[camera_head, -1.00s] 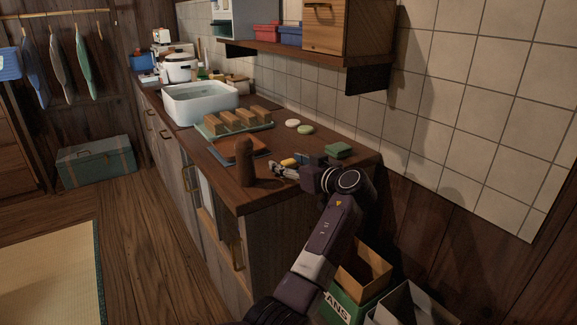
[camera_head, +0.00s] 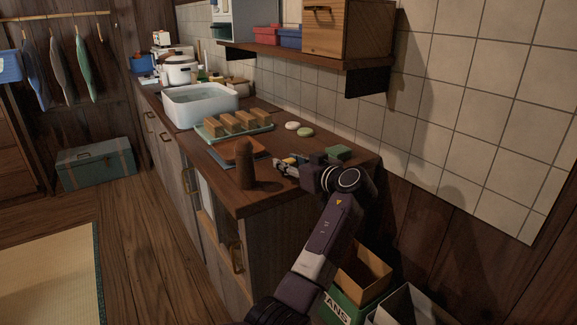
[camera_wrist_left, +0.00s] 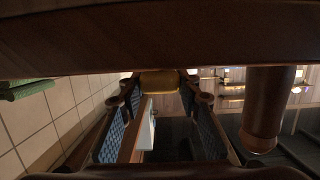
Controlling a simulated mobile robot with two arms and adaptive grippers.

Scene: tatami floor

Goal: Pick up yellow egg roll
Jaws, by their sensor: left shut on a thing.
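The yellow egg roll (camera_wrist_left: 160,82) sits between the fingertips of my left gripper in the left wrist view; a small bit of it shows in the head view (camera_head: 288,160). My left gripper (camera_head: 284,165) is low over the wooden counter (camera_head: 274,194) near its front right end, and is shut on the egg roll. Whether the roll touches the counter cannot be told. My right gripper is not in view.
A brown upright cylinder (camera_head: 246,167) stands left of my left gripper, close to the counter's front edge. A green block (camera_head: 338,152) lies behind my wrist. A tray (camera_head: 262,128) with several tan blocks and a white basin (camera_head: 181,111) stand farther left.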

